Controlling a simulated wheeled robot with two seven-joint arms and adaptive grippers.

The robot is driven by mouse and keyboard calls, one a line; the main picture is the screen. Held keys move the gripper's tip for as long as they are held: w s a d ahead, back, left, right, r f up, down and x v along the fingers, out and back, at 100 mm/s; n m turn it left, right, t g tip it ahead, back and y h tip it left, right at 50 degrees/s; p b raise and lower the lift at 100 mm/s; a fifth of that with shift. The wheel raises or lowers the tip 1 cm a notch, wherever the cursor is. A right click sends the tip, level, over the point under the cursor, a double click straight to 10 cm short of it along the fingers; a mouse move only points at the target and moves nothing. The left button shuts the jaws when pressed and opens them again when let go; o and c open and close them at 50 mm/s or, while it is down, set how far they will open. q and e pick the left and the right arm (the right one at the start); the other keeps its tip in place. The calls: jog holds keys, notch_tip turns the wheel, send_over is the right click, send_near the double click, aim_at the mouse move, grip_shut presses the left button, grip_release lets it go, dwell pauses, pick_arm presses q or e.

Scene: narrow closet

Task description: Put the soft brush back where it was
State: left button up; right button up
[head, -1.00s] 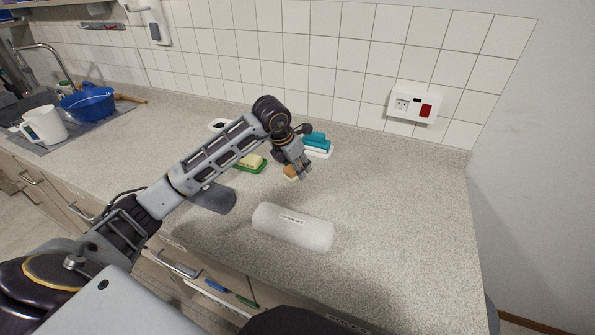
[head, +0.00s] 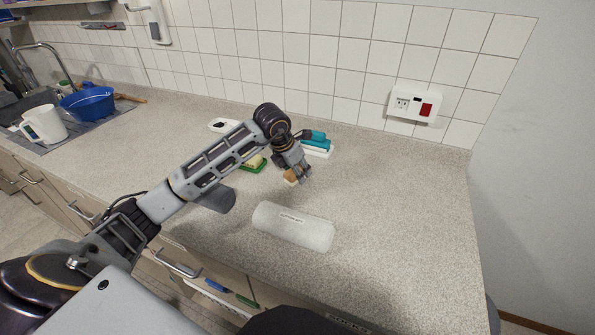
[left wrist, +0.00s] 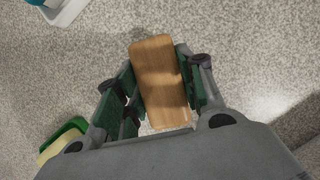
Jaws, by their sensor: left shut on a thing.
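My left gripper (head: 299,178) is shut on a small block with a brown wooden back (head: 290,177), which I take to be the soft brush. In the left wrist view the wooden back (left wrist: 160,82) sits between the two green-padded fingers (left wrist: 160,95). Its bristles are hidden. The gripper is low over the counter, behind the white roll. I cannot tell whether the brush touches the counter. My right gripper is not in view.
A teal-and-white item (head: 318,146) stands behind the gripper. A yellow and green sponge (head: 254,163) lies left of it, and a white dish (head: 222,125) further left. A white roll (head: 293,227) and a dark grey cylinder (head: 217,198) lie in front. The counter's right side (head: 400,200) is clear.

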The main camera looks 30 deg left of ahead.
pick_arm(q)
jog(key=shift+s+f, duration=0.1)
jog(key=shift+f, duration=0.15)
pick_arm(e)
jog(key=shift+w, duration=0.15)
pick_arm(q)
jog(key=shift+f, duration=0.15)
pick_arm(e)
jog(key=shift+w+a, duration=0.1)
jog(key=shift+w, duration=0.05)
pick_arm(q)
jog(key=shift+s+f, duration=0.15)
jog(key=shift+f, duration=0.15)
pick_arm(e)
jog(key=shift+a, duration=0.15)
pick_arm(q)
jog(key=o, duration=0.7)
jog(key=shift+o, duration=1.3)
jog(key=shift+d, duration=0.1)
jog(key=shift+f, duration=0.15)
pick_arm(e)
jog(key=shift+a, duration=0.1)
pick_arm(q)
jog(key=shift+r, duration=0.2)
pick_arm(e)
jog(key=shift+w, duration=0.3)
